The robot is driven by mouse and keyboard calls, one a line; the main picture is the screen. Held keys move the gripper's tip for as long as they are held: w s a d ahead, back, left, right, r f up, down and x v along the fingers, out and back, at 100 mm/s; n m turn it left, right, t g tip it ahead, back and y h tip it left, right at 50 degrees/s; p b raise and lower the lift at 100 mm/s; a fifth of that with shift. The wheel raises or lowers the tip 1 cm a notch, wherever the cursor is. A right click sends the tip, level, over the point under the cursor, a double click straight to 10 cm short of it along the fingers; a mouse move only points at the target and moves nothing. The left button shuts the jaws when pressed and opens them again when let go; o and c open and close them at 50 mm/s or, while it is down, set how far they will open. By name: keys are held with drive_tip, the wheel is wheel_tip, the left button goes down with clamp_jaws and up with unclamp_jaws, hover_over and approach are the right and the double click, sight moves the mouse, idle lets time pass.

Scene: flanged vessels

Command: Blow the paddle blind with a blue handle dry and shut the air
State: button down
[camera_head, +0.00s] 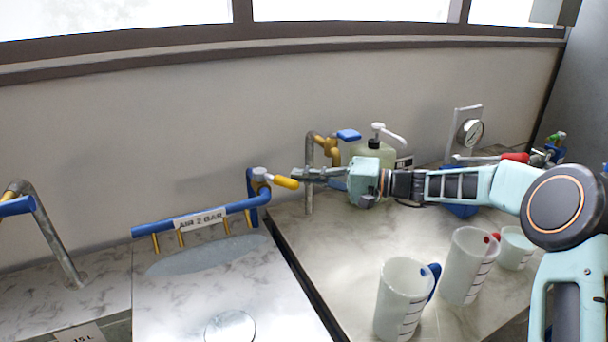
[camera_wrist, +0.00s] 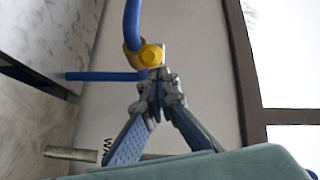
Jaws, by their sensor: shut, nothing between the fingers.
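The blue air pipe (camera_head: 190,222) carries a label reading "AIR 2 BAR" and a row of brass nozzles (camera_head: 181,239) pointing down. At its right end is a valve with a yellow handle (camera_head: 286,182), pointing right. My gripper (camera_head: 298,175) is shut and empty, its tips right by the free end of the handle. In the wrist view the shut fingertips (camera_wrist: 160,76) are just below the yellow handle (camera_wrist: 150,55); whether they touch it I cannot tell. I cannot make out a paddle blind with a blue handle in either view.
A tap with a blue lever (camera_head: 348,134) and a pump bottle (camera_head: 374,151) stand behind my gripper. White jugs (camera_head: 402,295) stand front right. Another tap (camera_head: 45,225) is at left.

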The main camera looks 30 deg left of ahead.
sight(299, 182)
drive_tip(key=shift+s+f, duration=0.1)
drive_tip(key=s+b, duration=0.2)
drive_tip(key=b, duration=0.2)
drive_tip(key=shift+s+d+f, duration=0.1)
drive_tip(key=shift+s+d, duration=0.05)
drive_tip(key=shift+s, duration=0.3)
drive_tip(key=shift+r, duration=0.2)
drive_tip(key=w+d, duration=0.2)
drive_tip(key=d, duration=0.9)
drive_tip(key=shift+d+r, duration=0.35)
drive_tip(key=shift+d, duration=0.05)
